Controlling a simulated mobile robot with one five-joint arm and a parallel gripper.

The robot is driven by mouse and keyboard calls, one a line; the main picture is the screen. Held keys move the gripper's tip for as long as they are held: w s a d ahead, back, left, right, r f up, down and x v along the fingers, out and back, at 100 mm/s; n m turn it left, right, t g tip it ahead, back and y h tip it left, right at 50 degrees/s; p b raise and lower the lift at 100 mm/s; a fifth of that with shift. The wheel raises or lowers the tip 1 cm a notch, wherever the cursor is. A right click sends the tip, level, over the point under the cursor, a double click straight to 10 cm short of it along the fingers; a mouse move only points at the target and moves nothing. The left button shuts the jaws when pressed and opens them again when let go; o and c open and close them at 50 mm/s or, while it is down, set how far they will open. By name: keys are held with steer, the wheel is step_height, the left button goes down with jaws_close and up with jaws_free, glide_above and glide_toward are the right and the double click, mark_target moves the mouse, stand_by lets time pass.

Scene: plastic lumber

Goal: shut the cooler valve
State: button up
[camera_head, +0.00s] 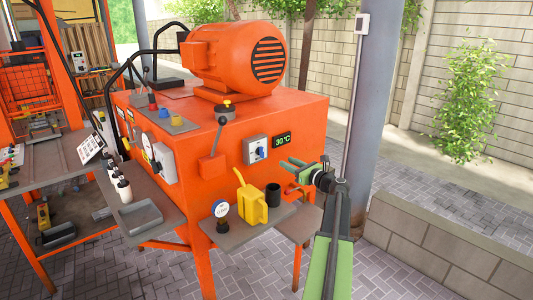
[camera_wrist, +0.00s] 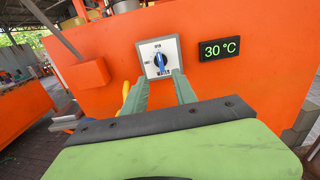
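A grey square plate with a blue and white rotary knob, labelled WATER (camera_wrist: 162,59), is on the orange machine's front face and appears to be the cooler valve. The knob's blue handle looks nearly upright; the small marks around it are hard to read. The plate also shows in the head view (camera_head: 255,149), left of the temperature display. My gripper (camera_wrist: 160,88) is open and empty, its two green fingers apart and pointing toward the knob from just below it. In the head view my gripper (camera_head: 287,165) is right of the plate, apart from it.
A green 30 °C display (camera_wrist: 220,48) is right of the knob. A lever (camera_head: 216,140) stands left of the plate. A grey post (camera_head: 372,100) rises behind my arm.

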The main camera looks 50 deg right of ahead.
mark_target(263, 150)
steer(key=w, duration=0.9)
steer(key=w+d, duration=0.1)
steer(key=w, duration=0.4)
steer(key=shift+w, duration=0.15)
steer(key=shift+c, duration=0.4)
jaws_close()
